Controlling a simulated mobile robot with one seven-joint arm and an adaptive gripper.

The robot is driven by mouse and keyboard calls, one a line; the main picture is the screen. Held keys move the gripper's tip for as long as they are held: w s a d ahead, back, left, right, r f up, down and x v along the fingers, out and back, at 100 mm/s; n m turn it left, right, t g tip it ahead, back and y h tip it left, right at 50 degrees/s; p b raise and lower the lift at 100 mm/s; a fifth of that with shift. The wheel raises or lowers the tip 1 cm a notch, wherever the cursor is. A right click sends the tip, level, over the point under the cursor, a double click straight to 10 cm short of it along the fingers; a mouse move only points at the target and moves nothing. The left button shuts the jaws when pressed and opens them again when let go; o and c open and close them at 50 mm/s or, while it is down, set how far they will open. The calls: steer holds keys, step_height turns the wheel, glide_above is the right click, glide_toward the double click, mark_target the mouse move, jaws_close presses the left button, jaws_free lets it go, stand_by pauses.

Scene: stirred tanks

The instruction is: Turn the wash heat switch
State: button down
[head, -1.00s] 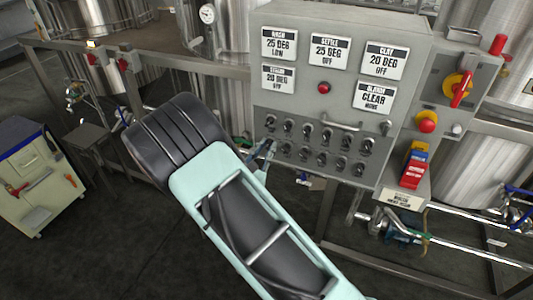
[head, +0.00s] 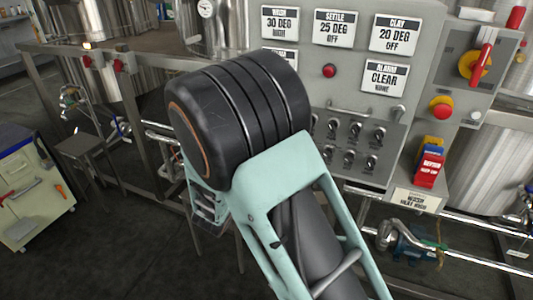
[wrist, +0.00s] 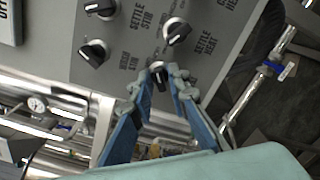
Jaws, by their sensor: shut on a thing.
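In the wrist view the wash heat switch (wrist: 159,76), a black knob at the control panel's edge, sits between the fingertips. My gripper (wrist: 164,84), with blue fingers and grey tips, is shut on it. The knob's own label is hidden by the fingers. In the head view my arm covers the gripper and this switch. The wash sign (head: 281,22) on the panel reads 30 DEG HIGH.
Neighbouring knobs (wrist: 93,52) and (wrist: 176,31) sit close to the fingers. The panel (head: 345,105) also carries a bar handle, a red button (head: 442,108) and a red-and-yellow rotary switch (head: 476,65). Pipes run below the panel; a tool cabinet (head: 35,195) stands left.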

steer(key=shift+m+b, duration=0.6)
steer(key=shift+b, duration=0.05)
steer(key=c, duration=2.1)
jaws_free()
steer(key=v, duration=1.2)
